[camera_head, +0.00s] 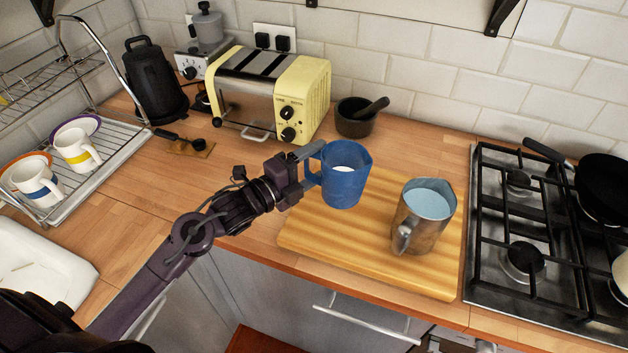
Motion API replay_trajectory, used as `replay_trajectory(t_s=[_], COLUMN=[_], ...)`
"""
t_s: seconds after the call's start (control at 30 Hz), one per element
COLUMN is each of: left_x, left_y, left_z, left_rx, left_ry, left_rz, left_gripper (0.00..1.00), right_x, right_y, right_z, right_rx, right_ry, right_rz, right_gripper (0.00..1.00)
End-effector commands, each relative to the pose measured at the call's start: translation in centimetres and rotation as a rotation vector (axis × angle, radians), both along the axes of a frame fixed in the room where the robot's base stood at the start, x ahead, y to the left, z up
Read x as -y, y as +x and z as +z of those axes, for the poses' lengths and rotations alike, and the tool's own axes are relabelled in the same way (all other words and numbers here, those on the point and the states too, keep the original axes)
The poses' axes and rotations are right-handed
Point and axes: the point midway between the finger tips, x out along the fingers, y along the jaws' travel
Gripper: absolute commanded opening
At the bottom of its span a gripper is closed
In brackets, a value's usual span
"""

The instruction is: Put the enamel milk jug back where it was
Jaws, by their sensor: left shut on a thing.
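A blue jug (345,187), which looks like the enamel milk jug, is upright with something white inside. My left gripper (311,168) comes in from the left and is shut on the jug's handle side. The jug is over the back left part of the wooden board (320,238); I cannot tell whether its base touches the board. A steel jug (422,222) with a pale blue inside stands on the board to the right, apart from the blue jug. My right gripper is not in view.
A yellow toaster (285,90) and a dark mortar with pestle (355,122) stand behind. The gas hob (525,265) with a black pan (605,188) is at the right. A dish rack (110,165) with mugs is at the left. The board's front left is clear.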

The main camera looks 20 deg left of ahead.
Motion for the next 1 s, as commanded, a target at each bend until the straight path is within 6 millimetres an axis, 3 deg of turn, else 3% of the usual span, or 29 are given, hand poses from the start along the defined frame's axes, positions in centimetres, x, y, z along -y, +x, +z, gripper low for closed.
replay_trajectory(t_s=[0.5,0.93,0.97,1.0], left_x=[0.1,0.1,0.0,0.0], left_y=[0.0,0.0,0.0,0.0], left_z=[-5.5,-6.3,-6.3,-6.3], left_rx=[0.003,0.005,0.001,0.001], left_ry=[-0.003,-0.002,0.0,0.0], left_rz=[-0.001,-0.001,-0.001,-0.001], left_gripper=[0.19,0.19,0.76,0.81], right_x=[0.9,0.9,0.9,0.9], right_y=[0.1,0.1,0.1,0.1], right_z=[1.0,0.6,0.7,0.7], right_rx=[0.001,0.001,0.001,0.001], right_ry=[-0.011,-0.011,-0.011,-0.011], right_rz=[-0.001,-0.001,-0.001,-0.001], right_gripper=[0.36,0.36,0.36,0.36])
